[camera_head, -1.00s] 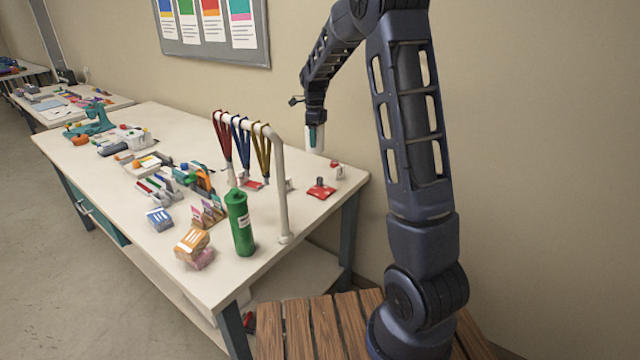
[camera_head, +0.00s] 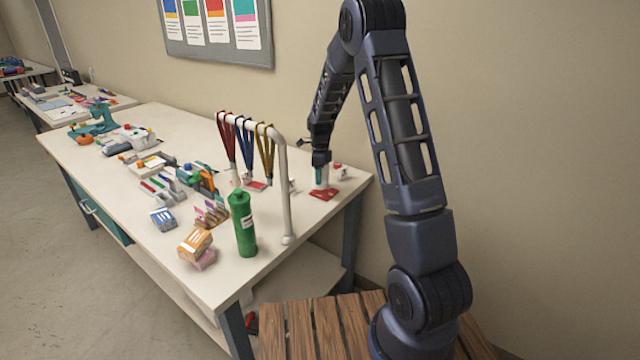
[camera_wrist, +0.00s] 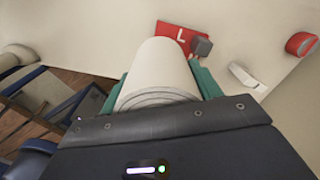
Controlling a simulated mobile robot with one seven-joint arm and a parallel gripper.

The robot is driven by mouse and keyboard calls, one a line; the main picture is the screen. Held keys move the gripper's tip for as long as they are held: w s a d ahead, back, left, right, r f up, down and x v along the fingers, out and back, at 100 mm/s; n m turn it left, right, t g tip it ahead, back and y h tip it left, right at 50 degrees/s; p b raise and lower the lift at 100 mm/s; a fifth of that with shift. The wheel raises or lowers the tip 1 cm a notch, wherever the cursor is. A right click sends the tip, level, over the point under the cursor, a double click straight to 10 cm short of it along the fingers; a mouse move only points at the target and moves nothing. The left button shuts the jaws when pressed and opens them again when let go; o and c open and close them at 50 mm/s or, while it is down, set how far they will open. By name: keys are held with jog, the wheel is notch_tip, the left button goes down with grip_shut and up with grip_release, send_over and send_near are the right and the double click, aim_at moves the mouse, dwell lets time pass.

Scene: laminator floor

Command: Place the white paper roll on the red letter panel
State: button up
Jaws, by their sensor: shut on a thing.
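My gripper (camera_wrist: 163,84) is shut on the white paper roll (camera_wrist: 160,68), with its teal fingers on either side. In the head view the gripper (camera_head: 321,172) holds the roll (camera_head: 322,182) upright, low over the far right corner of the workbench. The red letter panel (camera_head: 324,195) lies flat there, at the roll's lower end. In the wrist view the red panel (camera_wrist: 172,36) shows a white L and lies past the roll's far end, partly hidden by it. I cannot tell whether the roll touches the panel.
A small grey block (camera_wrist: 202,47) sits at the panel's edge. A red-ended item (camera_wrist: 301,44) and a white piece (camera_wrist: 247,77) lie nearby. A white rail (camera_head: 284,190) with hanging lanyards and a green bottle (camera_head: 242,222) stand left of my gripper. The wall is close behind.

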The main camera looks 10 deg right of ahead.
jog(key=shift+f, duration=2.15)
jog(key=shift+f, duration=0.1)
jog(key=o, duration=0.8)
jog(key=shift+o, duration=0.2)
